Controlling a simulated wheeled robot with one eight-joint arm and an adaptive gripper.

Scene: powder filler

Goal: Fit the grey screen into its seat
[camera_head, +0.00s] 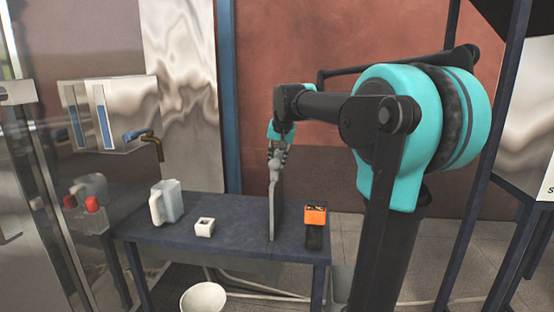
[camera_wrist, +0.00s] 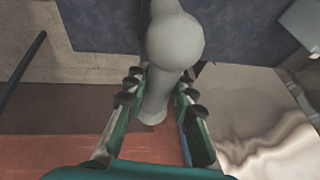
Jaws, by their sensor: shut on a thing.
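The grey screen (camera_head: 274,195) stands upright above the table in the head view and shows almost edge-on. My gripper (camera_head: 277,152) is shut on its upper end and points down. In the wrist view, my gripper (camera_wrist: 155,103) has its two fingers on either side of a pale grey stem with a rounded knob (camera_wrist: 175,42), part of the screen. I cannot tell whether the screen's lower end touches the tabletop or hangs just above it. I cannot make out the screen's seat in either view.
On the dark table (camera_head: 235,238) are a white jug (camera_head: 168,202), a small white block with a square hole (camera_head: 204,228) and an orange and black device (camera_head: 316,220). A white bowl (camera_head: 204,299) is below the table.

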